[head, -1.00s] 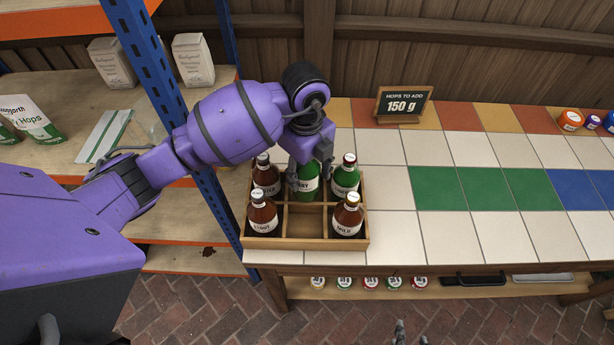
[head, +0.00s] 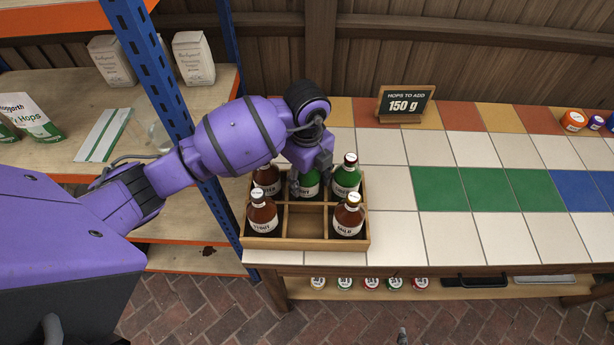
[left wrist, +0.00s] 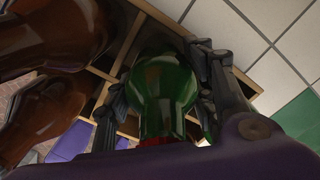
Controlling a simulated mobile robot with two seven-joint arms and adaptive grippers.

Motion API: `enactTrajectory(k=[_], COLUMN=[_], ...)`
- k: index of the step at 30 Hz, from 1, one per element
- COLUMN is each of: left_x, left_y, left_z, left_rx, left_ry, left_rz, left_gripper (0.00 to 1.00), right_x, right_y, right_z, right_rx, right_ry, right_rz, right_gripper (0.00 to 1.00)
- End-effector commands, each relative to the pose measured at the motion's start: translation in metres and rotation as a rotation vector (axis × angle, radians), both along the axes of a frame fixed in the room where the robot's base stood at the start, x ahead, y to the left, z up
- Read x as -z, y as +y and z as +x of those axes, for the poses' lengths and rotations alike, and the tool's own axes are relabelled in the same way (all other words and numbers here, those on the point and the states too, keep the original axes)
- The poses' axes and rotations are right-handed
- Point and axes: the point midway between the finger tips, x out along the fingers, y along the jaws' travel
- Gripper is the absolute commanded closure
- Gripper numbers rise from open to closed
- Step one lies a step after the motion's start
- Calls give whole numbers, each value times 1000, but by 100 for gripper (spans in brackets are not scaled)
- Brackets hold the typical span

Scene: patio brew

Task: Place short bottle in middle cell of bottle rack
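The wooden bottle rack (head: 282,243) stands on the tiled counter, with two rows of three cells. My left gripper (head: 309,180) is above the back middle cell, its fingers on both sides of a green bottle (head: 309,192) and appearing to touch it. The bottle is upright, its lower part hidden by the rack. In the left wrist view the green bottle (left wrist: 165,95) lies between the fingers of the left gripper (left wrist: 162,98). The front middle cell (head: 305,222) is empty. My right gripper is not clearly in view.
Brown bottles stand in the back left (head: 266,180), front left (head: 262,216) and front right (head: 348,218) cells. Another green bottle (head: 346,178) fills the back right cell. A blue shelf post (head: 160,75) is close to my left arm.

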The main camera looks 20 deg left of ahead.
Motion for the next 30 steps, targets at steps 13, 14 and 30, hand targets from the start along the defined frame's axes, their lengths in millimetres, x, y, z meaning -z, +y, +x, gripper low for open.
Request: enactTrajectory(k=[13,14,30], left_x=[-6,-11,-110], left_y=[0,0,0], left_z=[0,1,1], left_rx=[0,0,0], left_ry=[-2,-4,-2], left_rz=[0,1,-1], left_gripper=[43,43,43], right_x=[-4,-9,-37], right_y=[6,6,16], right_z=[5,8,21], right_rx=[11,11,-19], right_ry=[-11,-19,-41], right_rz=[13,15,26], right_gripper=[60,60,60])
